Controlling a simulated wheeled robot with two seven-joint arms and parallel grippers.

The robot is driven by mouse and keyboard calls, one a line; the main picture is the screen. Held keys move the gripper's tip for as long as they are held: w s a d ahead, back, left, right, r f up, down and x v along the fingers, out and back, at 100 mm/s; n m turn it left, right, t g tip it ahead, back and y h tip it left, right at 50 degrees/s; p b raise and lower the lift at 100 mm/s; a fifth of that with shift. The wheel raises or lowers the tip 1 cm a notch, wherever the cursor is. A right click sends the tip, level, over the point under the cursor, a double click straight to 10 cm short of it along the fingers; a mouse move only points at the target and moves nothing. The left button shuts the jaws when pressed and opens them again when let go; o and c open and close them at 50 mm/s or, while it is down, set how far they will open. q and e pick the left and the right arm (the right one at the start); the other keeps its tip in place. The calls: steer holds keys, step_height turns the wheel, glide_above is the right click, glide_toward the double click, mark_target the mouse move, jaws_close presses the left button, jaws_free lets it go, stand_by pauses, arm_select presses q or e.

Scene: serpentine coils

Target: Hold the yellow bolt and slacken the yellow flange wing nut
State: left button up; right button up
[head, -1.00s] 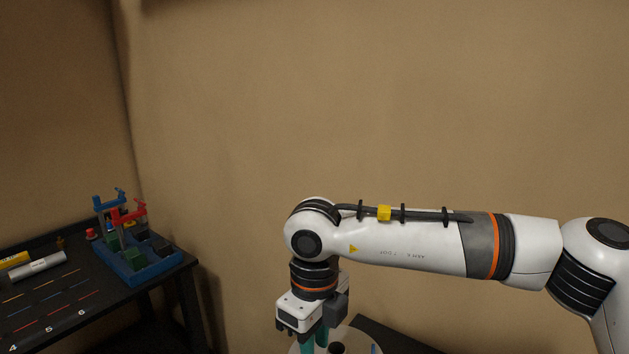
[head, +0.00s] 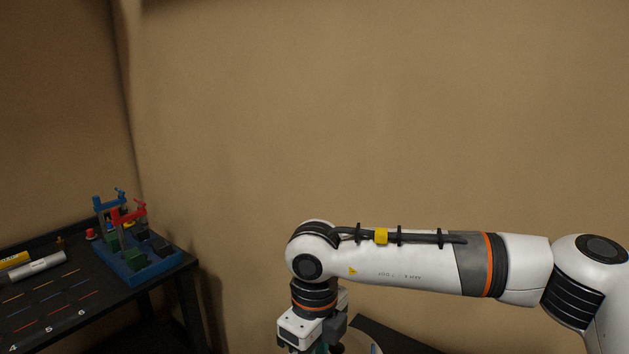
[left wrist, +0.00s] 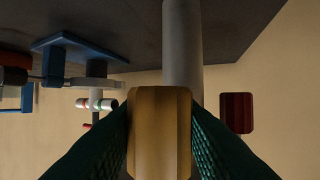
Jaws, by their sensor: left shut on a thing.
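In the left wrist view my left gripper (left wrist: 160,135) is shut on the yellow bolt (left wrist: 158,130), whose faceted yellow-brown end fills the space between the dark green ribbed fingers. A grey cylinder (left wrist: 182,45) runs up the picture from behind it; I cannot tell whether it is part of the bolt. The left gripper is outside the head view. In the head view my right gripper (head: 316,350) points down at the bottom edge, its fingertips cut off. I cannot make out the yellow flange wing nut in either view.
A black table (head: 85,319) at the left of the head view carries a blue tray (head: 150,271) with red and blue clamp-like parts, and a silver cylinder (head: 38,265). A pale round surface (head: 362,342) shows beside my right gripper. A dark red block (left wrist: 236,112) is right in the left wrist view.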

steer(key=shift+f, duration=1.95)
steer(key=shift+c, duration=0.4)
jaws_close()
